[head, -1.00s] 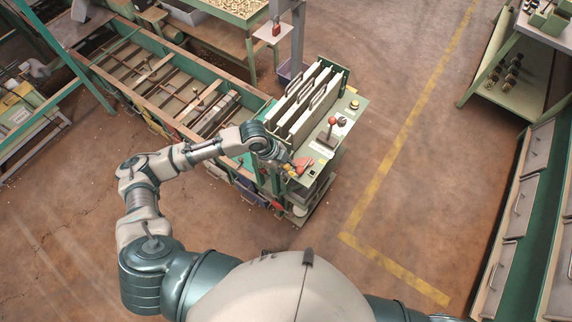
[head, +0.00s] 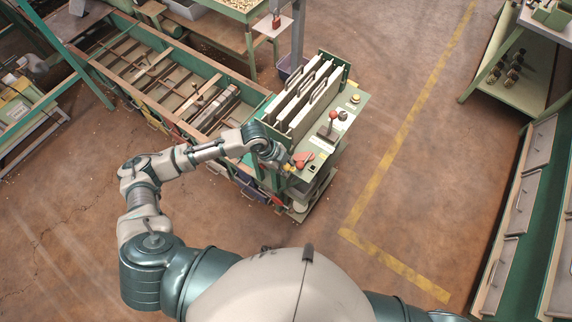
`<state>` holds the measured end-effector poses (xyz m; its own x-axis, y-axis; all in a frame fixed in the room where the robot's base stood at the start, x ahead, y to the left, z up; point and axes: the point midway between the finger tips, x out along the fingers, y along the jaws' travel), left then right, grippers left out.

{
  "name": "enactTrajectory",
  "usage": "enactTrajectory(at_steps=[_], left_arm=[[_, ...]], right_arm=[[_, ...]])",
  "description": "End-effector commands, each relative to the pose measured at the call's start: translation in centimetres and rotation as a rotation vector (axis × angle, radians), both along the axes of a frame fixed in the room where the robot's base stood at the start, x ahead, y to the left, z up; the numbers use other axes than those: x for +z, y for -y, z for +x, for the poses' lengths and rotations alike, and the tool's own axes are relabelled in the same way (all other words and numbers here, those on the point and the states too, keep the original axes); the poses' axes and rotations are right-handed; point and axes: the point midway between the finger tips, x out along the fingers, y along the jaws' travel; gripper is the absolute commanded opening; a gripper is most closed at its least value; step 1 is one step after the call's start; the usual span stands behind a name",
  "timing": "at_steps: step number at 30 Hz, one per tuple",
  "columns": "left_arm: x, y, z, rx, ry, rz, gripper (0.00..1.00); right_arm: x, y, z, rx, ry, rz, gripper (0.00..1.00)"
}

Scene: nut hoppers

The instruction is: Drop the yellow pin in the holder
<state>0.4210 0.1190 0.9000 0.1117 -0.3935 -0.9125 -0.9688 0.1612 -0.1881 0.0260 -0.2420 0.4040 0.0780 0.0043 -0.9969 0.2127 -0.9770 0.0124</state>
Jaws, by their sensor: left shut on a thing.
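My left arm reaches in from the left to the near edge of the green control panel (head: 322,146). My left gripper (head: 285,163) is at the panel's front left corner, shut on the yellow pin (head: 289,168), of which only a small yellow patch shows. A red part (head: 303,158) lies on the panel just right of the gripper. A small dark square opening (head: 313,167) is right of the red part; I cannot tell whether it is the holder. My right gripper is out of view.
Upright white panels with handles (head: 300,98) stand behind the control panel. A red-knobbed lever (head: 332,118) and a yellow button (head: 355,99) rise from the panel. A long divided hopper (head: 165,80) extends left. Floor to the right is clear.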

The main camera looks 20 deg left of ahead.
Motion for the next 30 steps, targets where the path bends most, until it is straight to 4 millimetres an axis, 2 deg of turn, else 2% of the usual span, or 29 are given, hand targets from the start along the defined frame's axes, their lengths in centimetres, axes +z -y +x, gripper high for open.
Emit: enactTrajectory(at_steps=[11, 12, 14, 15, 25, 30], left_arm=[[-0.4, 0.0, 0.0, 0.000, 0.000, -0.001, 0.00], [-0.4, 0.0, 0.0, 0.000, 0.000, -0.001, 0.40], [-0.4, 0.0, 0.0, 0.000, 0.000, -0.001, 0.55], [-0.4, 0.0, 0.0, 0.000, 0.000, -0.001, 0.60], [-0.1, -0.1, 0.0, 0.000, 0.001, 0.000, 0.60], [2.1, -1.2, -0.2, 0.001, 0.004, 0.000, 0.60]], right_arm=[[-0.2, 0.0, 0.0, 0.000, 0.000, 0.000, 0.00], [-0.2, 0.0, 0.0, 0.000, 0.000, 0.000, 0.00], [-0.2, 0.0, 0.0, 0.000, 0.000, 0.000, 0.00], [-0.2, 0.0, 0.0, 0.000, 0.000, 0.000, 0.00], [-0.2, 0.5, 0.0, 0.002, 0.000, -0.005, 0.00], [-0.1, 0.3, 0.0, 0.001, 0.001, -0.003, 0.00]])
